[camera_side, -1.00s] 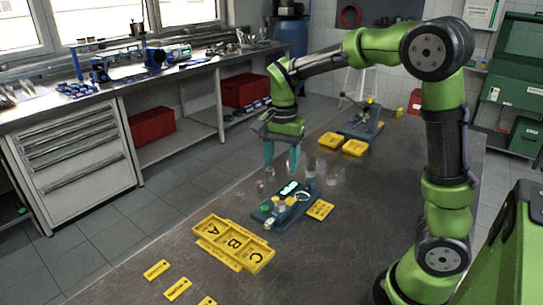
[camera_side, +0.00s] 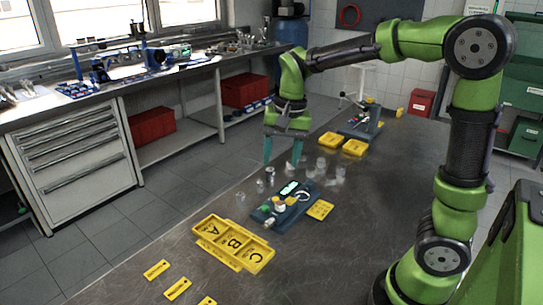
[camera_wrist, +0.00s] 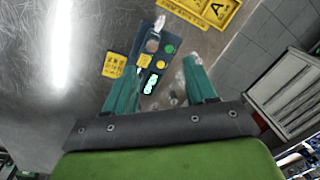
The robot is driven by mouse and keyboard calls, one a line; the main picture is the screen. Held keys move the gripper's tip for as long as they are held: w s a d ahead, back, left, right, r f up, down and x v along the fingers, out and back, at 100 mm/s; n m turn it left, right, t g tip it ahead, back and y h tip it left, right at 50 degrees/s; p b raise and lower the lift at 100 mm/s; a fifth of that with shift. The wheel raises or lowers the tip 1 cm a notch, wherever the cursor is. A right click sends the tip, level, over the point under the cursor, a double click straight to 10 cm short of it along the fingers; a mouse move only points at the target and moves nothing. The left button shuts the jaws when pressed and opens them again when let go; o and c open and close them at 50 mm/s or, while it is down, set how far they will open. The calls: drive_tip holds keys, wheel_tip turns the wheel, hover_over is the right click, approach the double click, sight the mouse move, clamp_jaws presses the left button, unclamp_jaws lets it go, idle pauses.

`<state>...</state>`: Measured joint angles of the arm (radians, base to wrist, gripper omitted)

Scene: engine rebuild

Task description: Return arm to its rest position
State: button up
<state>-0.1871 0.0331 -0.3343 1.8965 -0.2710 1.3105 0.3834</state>
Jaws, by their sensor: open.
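My gripper (camera_side: 283,152) hangs above the far left part of the metal table (camera_side: 350,220) in the side view. Its two teal fingers are spread apart with nothing between them. The wrist view also shows my gripper (camera_wrist: 165,92) open, its fingers pointing towards the table. My arm reaches left from its base at the right, with the elbow bent high. Below and in front of the gripper lies a blue-grey board (camera_side: 274,221) carrying small green, yellow and white parts.
A yellow tray (camera_side: 233,242) marked A, B and C lies in front of the board. Several clear glass vessels (camera_side: 322,166) stand behind the board. Yellow bins (camera_side: 355,147) sit at the back. Yellow labels (camera_side: 178,289) lie at the front left. The table's right side looks clear.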

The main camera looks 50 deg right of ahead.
drive_tip(key=s+a+r+n+t, duration=0.1)
drive_tip(key=s+a+n+t, duration=0.2)
drive_tip(key=s, duration=0.3)
drive_tip(key=s+a+r+n+t+y, duration=0.1)
drive_tip(key=s+a+r+n+t, duration=0.1)
drive_tip(key=s, duration=0.4)
drive_tip(key=shift+a+n+t, duration=0.5)
drive_tip(key=shift+a+n, duration=0.4)
